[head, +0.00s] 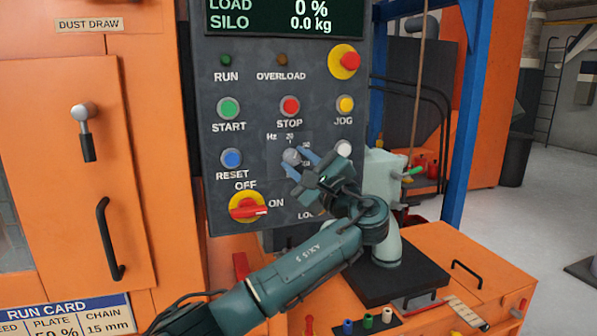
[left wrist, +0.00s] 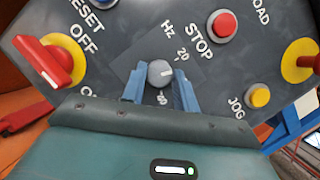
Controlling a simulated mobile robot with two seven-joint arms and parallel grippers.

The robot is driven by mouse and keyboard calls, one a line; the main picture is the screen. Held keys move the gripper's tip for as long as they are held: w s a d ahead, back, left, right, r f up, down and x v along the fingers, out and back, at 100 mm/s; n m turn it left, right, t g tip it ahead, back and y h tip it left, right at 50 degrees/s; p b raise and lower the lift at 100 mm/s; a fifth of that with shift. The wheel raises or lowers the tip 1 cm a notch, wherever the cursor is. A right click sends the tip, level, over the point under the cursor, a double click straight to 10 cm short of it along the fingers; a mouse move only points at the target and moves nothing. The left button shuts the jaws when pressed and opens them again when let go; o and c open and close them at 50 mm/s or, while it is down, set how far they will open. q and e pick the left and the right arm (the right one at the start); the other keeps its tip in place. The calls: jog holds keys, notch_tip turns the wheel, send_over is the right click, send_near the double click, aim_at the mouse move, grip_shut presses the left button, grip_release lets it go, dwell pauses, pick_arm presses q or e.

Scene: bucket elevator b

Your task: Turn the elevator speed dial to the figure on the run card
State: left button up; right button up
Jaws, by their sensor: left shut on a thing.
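The speed dial is a round grey knob (head: 291,156) on the dark control panel (head: 300,200), under a "Hz" label. In the left wrist view the knob (left wrist: 158,72) shows a pale mark on its face, with "20" and another, hard-to-read figure on the scale around it. My left gripper (head: 302,165) is shut on the knob, with one blue finger (left wrist: 136,84) on each side; the hand hides part of the scale. The run card (head: 75,305) is at the lower left, its speed figure cut off by the picture's edge. My right gripper is not in view.
Close around the dial are the red STOP button (head: 290,106), yellow JOG button (head: 345,104), blue RESET button (head: 231,159) and red OFF/ON switch (head: 248,207). The display (head: 285,15) reads load 0 % and silo 0.0 kg. An orange bench (head: 430,240) stands at the right.

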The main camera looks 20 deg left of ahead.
pick_arm(q)
jog(key=shift+n+g+h, duration=0.3)
jog(key=shift+n+g, duration=0.8)
jog(key=shift+n, duration=1.5)
jog(key=o, duration=1)
jog(key=shift+r, duration=0.1)
jog(key=shift+c, duration=0.2)
jog(key=b+v, duration=0.1)
jog(key=v, duration=1.2)
jog(key=shift+d, duration=0.15)
